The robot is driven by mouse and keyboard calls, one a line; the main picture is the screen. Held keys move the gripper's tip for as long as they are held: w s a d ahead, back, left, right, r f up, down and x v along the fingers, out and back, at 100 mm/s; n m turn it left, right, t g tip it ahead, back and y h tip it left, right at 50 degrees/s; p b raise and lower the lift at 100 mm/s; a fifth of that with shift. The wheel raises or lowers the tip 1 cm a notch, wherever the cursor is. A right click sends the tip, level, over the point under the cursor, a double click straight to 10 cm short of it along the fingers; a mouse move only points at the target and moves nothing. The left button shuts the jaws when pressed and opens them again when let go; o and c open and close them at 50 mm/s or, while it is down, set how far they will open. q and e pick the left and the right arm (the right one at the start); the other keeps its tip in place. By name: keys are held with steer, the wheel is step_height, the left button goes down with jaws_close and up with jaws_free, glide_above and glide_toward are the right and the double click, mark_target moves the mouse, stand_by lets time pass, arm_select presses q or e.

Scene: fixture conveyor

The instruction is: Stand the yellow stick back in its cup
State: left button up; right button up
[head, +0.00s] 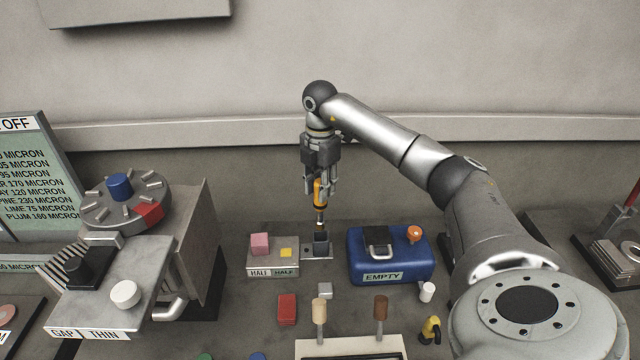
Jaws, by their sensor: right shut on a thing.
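My right gripper (319,190) points straight down and is shut on the yellow stick (319,194). The stick is upright, with a yellow-orange upper part and a thin darker lower part. Its lower end is right at a small dark cup (320,243) on a grey base. My left gripper is not in view.
Left of the cup, a grey block labelled HALF (272,270) bears a pink cube (260,243) and a yellow piece. Right of it stands a blue box labelled EMPTY (372,266). A red block (287,308) and two knobbed sticks stand nearer. A dial machine (205,225) is at left.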

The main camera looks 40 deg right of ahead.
mark_target(321, 212)
steer(key=f, duration=0.2)
steer(key=f+b, duration=0.1)
steer(key=shift+s+a+f, duration=0.1)
steer(key=shift+s+f, duration=0.2)
steer(key=shift+w+f+b, duration=0.15)
steer(key=shift+f+b, duration=0.4)
steer(key=shift+f, duration=0.8)
steer(key=shift+r, duration=0.1)
steer(key=shift+p, duration=0.3)
steer(key=shift+f+b, duration=0.55)
steer(key=shift+f, duration=0.95)
steer(key=o, duration=1.1)
